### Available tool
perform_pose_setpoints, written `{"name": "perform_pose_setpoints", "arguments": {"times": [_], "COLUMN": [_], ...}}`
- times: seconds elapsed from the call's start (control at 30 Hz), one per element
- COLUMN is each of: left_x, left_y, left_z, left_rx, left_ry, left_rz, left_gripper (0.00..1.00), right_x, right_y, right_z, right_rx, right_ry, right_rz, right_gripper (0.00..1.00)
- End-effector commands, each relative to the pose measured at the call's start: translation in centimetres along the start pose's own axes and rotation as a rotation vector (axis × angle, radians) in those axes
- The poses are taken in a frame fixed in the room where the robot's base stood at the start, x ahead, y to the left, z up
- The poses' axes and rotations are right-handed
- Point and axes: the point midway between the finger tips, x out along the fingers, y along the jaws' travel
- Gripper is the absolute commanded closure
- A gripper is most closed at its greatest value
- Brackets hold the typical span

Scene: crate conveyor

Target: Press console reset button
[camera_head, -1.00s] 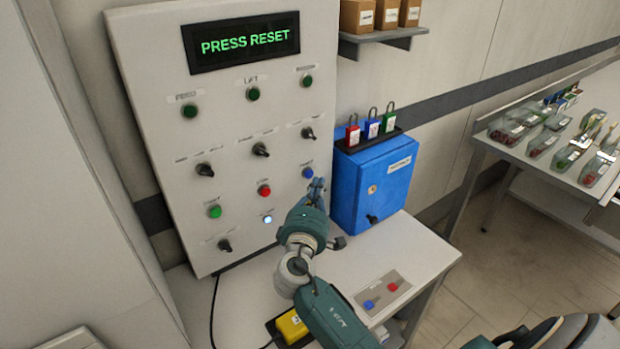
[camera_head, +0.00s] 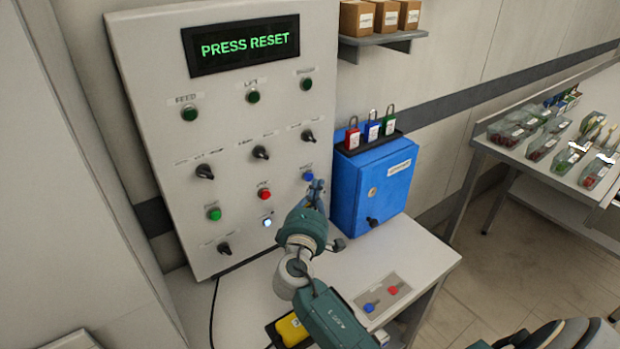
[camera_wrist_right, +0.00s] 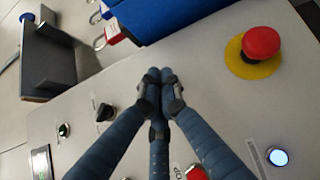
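The grey console (camera_head: 150,100) stands upright at the left, with a display (camera_head: 243,43) reading "PRESS RESET". On its lower part are a blue button (camera_head: 308,176), a red button (camera_head: 264,194), a green button (camera_head: 214,214) and a white lit button (camera_head: 267,222). Button labels are too small to read surely. My right gripper (camera_head: 317,187) is in front of the panel, just right of and below the blue button. In the right wrist view its fingers (camera_wrist_right: 160,75) meet at the tips, empty. The lit button (camera_wrist_right: 278,157) is to their lower right. The blue button is not visible there.
A red mushroom button (camera_wrist_right: 262,43) on a yellow ring is right of the fingertips in the wrist view. A blue box (camera_head: 375,185) with padlocks (camera_head: 372,130) on top stands right of the console. A shelf (camera_head: 385,40) with boxes is above.

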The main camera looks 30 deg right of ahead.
Motion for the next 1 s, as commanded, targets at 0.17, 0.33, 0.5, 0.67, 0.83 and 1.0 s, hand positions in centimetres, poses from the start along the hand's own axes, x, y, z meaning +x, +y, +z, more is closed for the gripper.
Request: {"name": "perform_pose_setpoints", "arguments": {"times": [0.17, 0.33, 0.5, 0.67, 0.83, 1.0], "left_x": [0.0, 0.0, 0.11, 0.49, 0.52, 0.5], "left_y": [0.0, 0.0, 0.0, 0.01, 0.01, 0.01], "left_z": [-0.02, -0.02, 0.0, 0.04, 0.05, 0.06], "left_rx": [0.0, 0.0, 0.0, 0.0, 0.0, 0.0], "left_ry": [0.0, 0.0, 0.0, 0.0, 0.0, 0.0], "left_rz": [0.0, 0.0, 0.0, 0.0, 0.0, 0.0], "left_gripper": [0.6, 0.6, 0.6, 0.6, 0.6, 0.6], "right_x": [0.0, 0.0, 0.08, 0.43, 0.6, 0.59], "right_y": [-0.01, -0.01, -0.03, -0.09, 0.0, 0.02], "right_z": [0.01, 0.01, -0.08, -0.46, -0.62, -0.61], "right_rx": [0.0, 0.0, 0.0, 0.001, -0.001, 0.0], "right_ry": [0.0, 0.0, 0.0, 0.0, 0.0, 0.0], "right_rz": [0.0, 0.0, 0.0, 0.0, 0.0, 0.0], "right_gripper": [1.0, 1.0, 1.0, 1.0, 1.0, 1.0]}}
